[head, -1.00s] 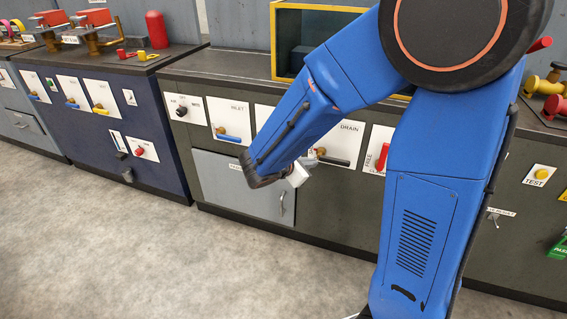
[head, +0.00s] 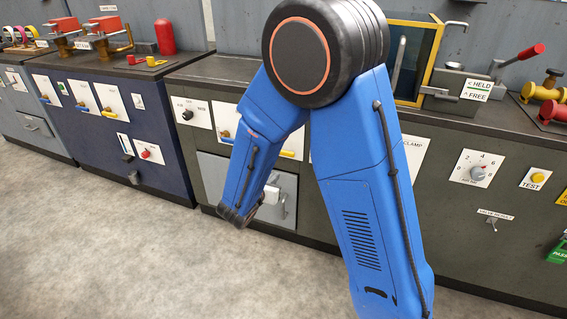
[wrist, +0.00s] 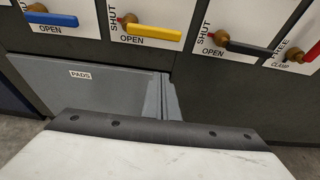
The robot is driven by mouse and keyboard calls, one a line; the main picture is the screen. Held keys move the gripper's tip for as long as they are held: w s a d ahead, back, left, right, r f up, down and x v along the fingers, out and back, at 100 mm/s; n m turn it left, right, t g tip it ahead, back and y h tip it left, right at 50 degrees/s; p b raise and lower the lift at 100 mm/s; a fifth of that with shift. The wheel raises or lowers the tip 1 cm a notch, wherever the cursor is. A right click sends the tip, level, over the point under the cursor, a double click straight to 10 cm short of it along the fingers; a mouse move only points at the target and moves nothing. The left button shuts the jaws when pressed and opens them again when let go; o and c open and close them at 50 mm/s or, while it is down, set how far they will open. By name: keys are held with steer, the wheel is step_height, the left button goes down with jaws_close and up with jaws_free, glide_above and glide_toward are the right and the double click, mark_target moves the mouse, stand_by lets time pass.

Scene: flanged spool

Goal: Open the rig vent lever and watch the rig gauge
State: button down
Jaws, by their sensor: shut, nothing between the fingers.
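A yellow lever (wrist: 153,32) is on a white panel between a blue lever (wrist: 52,19) and a dark lever (wrist: 250,48). Its handle lies level, pointing right from a brass pivot, just above the word OPEN. Its name plate is out of the wrist view; in the head view my arm covers part of its panel, and the yellow handle (head: 288,154) shows beside the arm. My gripper (head: 271,194) is shut and empty, low in front of the grey drawer front, apart from the levers. I cannot make out the rig gauge in either view.
A grey front marked PADS (wrist: 120,90) is below the levers. A red lever (wrist: 312,52) marked FREE and CLAMP is at right. A numbered dial (head: 478,172) and a yellow TEST button (head: 537,178) are further right. The floor (head: 110,250) in front is clear.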

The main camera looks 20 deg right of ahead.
steer(key=shift+w, duration=0.1)
steer(key=x, duration=1)
steer(key=shift+r, duration=2)
